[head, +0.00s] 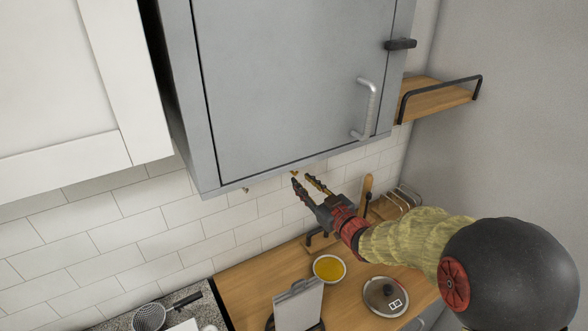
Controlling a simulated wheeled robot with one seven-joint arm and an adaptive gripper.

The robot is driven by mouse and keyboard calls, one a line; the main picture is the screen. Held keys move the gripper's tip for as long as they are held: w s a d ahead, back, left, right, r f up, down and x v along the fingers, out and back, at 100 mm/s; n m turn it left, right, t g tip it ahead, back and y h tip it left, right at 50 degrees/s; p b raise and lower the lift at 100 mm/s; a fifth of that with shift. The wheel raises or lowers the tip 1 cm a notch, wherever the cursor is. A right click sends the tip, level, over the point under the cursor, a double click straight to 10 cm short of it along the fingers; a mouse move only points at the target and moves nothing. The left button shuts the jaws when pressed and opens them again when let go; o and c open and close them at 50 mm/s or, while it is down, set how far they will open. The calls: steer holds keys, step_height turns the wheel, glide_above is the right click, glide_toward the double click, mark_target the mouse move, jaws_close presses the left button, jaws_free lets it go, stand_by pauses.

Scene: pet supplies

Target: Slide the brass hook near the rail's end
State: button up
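A small brass-coloured piece (294,173), which looks like the brass hook, shows just under the lower edge of the grey cabinet. My gripper (304,180) is just below it, with its two dark fingers spread and pointing up at the cabinet's underside. The brass piece is at or just beyond the fingertips; I cannot tell if they touch. Nothing is visibly held between the fingers. The rail is hidden by the cabinet's bottom edge. A small metallic piece (246,190) hangs under the same edge further left.
The grey cabinet (285,80) with a bar handle overhangs the workspace. A wooden shelf (437,99) with a black rail is at right. Below, the wooden counter (245,290) holds a bowl of yellow contents (329,268), a round lidded item (385,296) and an upright board (298,305).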

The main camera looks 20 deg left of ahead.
mark_target(294, 173)
steer(key=x, duration=0.6)
steer(key=shift+w+a+p, duration=0.1)
steer(key=shift+w+p, duration=0.1)
steer(key=shift+p, duration=0.15)
steer(key=shift+c, duration=0.9)
steer(key=c, duration=0.4)
jaws_close()
